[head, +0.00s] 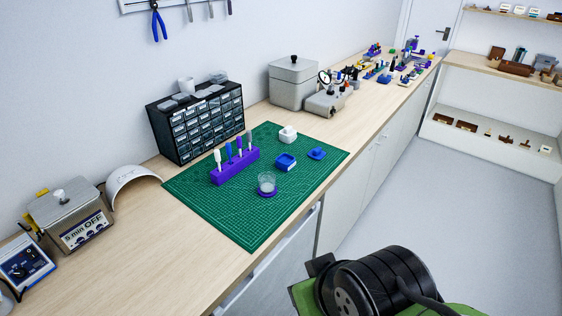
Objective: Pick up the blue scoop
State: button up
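A purple rack (235,168) stands on the green cutting mat (252,222) and holds several upright slim tools. One of them is a blue tool (229,153), the second from the left, between a white one and a purple one. It fits the blue scoop by colour, but its lower end is hidden in the rack and the shape is too small to tell. A blue box-like container (286,162) and a lower blue piece (316,153) lie to the right of the rack.
A clear cup on a purple base (267,184) stands in front of the rack. A white block (288,134) is at the back of the mat. A black drawer cabinet (197,122) stands close behind the rack. The mat's front part is clear.

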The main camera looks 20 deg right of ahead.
aim_at(228, 145)
jog(key=i+l+u, duration=0.2)
jog(key=l+u, duration=0.15)
jog(key=i+l+u, duration=0.15)
jog(key=l+u, duration=0.2)
jog(key=l, duration=0.15)
jog(key=i+l+u, duration=0.1)
jog(key=l+u, duration=0.25)
jog(key=l, duration=0.15)
jog(key=l+u, duration=0.3)
jog(key=l, duration=0.2)
jog(key=i, duration=0.05)
